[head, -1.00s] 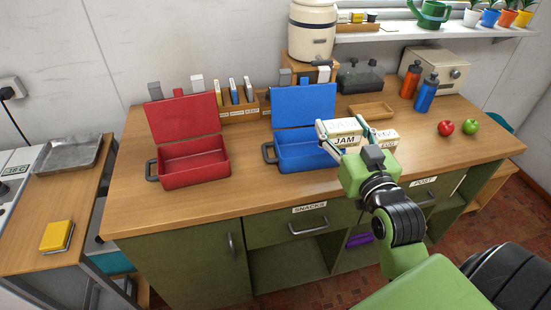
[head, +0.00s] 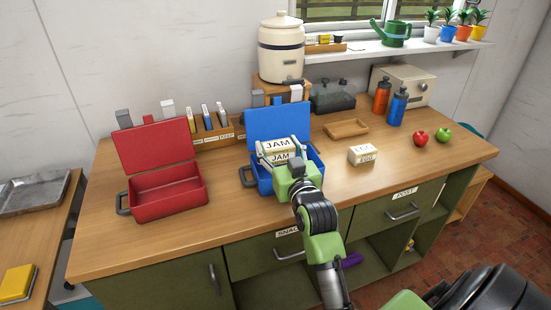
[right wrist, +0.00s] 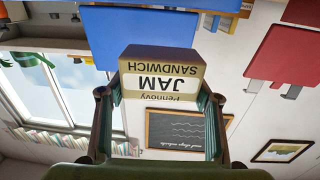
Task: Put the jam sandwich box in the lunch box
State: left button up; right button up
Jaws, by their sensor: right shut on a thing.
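The jam sandwich box (head: 279,150) is cream and tan with a JAM label. It also shows large and upside down in the right wrist view (right wrist: 162,72). My right gripper (head: 279,158) is shut on it, one finger on each side. In the head view the box is over the blue lunch box (head: 313,163), in front of its raised lid (head: 277,121). Whether it touches the bottom is hidden by the gripper. A red lunch box (head: 141,206) stands open and empty to the left. My left gripper is not in view.
An egg box (head: 362,154) stands on the counter right of the blue lunch box. The counter's front right is clear.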

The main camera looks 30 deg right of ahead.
aim_at(275, 161)
jog(key=shift+w+f, duration=0.3)
jog(key=f, duration=0.3)
jog(key=shift+w+a, duration=0.1)
jog(key=shift+w, duration=0.15)
jog(key=shift+f+p, duration=0.3)
jog(key=shift+f, duration=0.05)
jog(key=shift+f, duration=0.1)
jog(key=shift+f, duration=0.5)
jog(key=o, duration=1.1)
jog(key=shift+o, duration=0.3)
